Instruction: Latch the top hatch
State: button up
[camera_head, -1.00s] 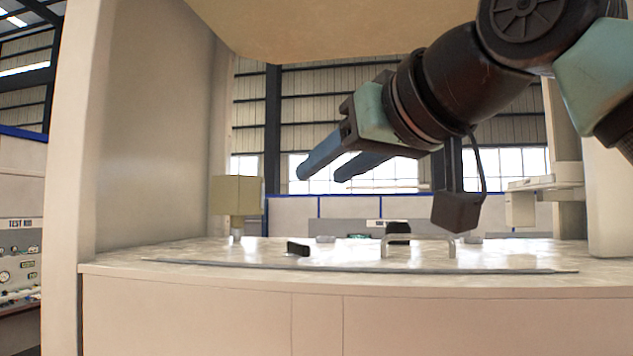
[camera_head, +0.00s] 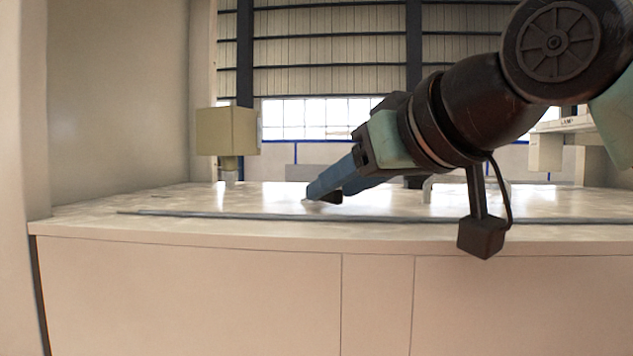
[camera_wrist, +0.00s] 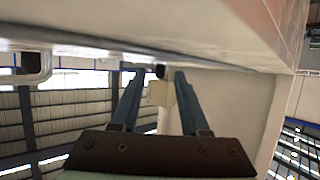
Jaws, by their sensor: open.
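The top hatch (camera_head: 260,197) is the pale, shiny top of the counter, with a thin grey strip along its front. A small black latch piece (camera_head: 332,197) stands on it in the head view, partly hidden by my fingers. My gripper (camera_head: 318,190) reaches down-left to it with blue fingers. In the wrist view, which is turned over, my gripper (camera_wrist: 158,76) has its fingers apart and the black latch (camera_wrist: 160,71) shows between the tips. Whether the fingers touch it I cannot tell. A metal handle (camera_head: 428,187) is partly hidden behind my arm; the wrist view also shows it (camera_wrist: 32,66).
A beige box on a short post (camera_head: 228,132) stands at the back left of the counter. A tall pale wall (camera_head: 115,100) rises on the left. A white fixture (camera_head: 548,148) is at the back right. The counter between the left wall and my gripper is clear.

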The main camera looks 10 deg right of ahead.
jog(key=shift+w, duration=0.1)
jog(key=shift+d, duration=0.1)
jog(key=shift+c, duration=1.1)
jog(key=shift+s, duration=0.2)
grip_shut()
